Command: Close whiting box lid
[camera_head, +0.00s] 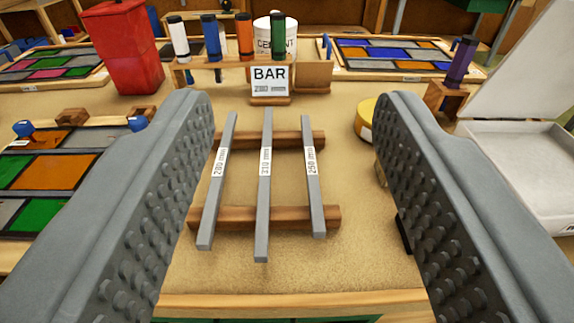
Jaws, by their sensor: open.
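The whiting box (532,178) is a white, shallow box at the right of the table. Its lid (522,72) stands raised, tilted up from the box's back side. Any name label is mostly cut off at the right edge. My gripper (294,115) is open and empty, with its two grey studded fingers wide apart in the foreground. The right finger is to the left of the box and covers the bench in front of it. The gripper looks apart from the box and lid.
Three grey bars (265,190) lie across two wooden rails between my fingers. Behind stand a "BAR" sign (269,82), a cement tub (290,35), upright coloured cylinders and a red container (122,50). A purple cylinder (460,60) stands left of the lid. Leaded panels lie around.

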